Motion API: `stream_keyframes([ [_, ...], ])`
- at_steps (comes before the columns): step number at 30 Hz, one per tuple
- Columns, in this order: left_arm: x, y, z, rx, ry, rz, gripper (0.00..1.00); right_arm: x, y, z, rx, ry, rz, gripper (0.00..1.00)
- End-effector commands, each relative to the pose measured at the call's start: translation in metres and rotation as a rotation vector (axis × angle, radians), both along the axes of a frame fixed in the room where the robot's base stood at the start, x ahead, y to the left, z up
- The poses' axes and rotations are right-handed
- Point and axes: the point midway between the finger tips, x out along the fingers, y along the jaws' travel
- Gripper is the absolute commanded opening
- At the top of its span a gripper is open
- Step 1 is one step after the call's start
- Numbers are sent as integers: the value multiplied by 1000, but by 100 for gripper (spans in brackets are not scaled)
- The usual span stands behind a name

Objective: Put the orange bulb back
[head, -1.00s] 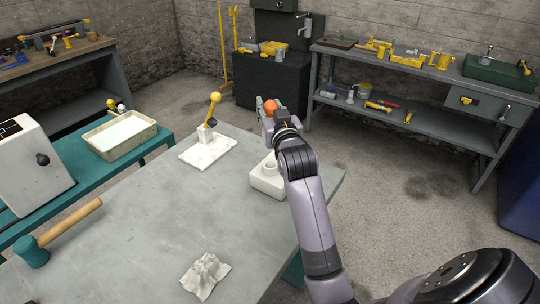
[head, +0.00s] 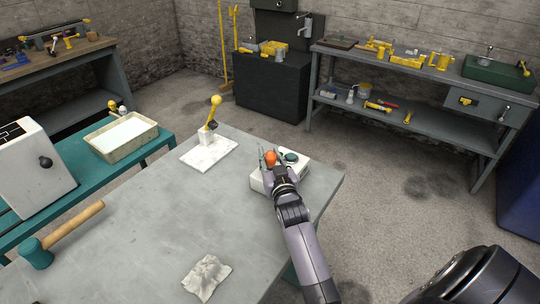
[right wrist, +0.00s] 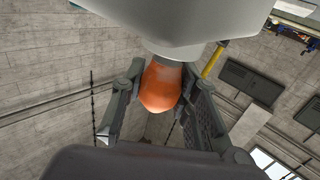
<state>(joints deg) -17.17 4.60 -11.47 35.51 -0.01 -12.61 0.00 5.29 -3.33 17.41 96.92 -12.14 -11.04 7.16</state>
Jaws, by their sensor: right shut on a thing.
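The orange bulb (head: 270,158) is between the fingers of my right gripper (head: 274,158). The right wrist view also shows the bulb (right wrist: 161,86) with a finger on each side of it, the gripper (right wrist: 160,95) shut on it. In the head view the bulb is over the white block (head: 258,183) near the table's right edge. My gripper hides the round socket on top of the block. In the wrist view the bulb's pale neck meets or overlaps a large whitish body (right wrist: 190,20); I cannot tell whether the bulb is seated. My left gripper is not in view.
A yellow-knobbed lever (head: 213,108) stands on a white plate (head: 222,151) left of the block. A crumpled cloth (head: 206,275) lies at the table's front, and a teal-headed mallet (head: 37,253) at the left. The middle of the grey table (head: 150,225) is clear.

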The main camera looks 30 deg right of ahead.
Motion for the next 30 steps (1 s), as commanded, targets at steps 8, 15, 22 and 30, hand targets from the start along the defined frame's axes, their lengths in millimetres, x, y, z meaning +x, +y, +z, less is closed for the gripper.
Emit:
stream_keyframes([
  [8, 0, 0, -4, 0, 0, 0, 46, 0, 0, -4, 0, 0, 0, 3],
  [15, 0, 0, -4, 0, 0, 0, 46, 0, 0, -5, 0, -1, 0, 38],
  [22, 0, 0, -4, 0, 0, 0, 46, 0, 0, -5, 0, 0, 0, 48],
  [30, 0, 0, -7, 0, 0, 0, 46, 0, 0, -6, 0, -1, 0, 48],
])
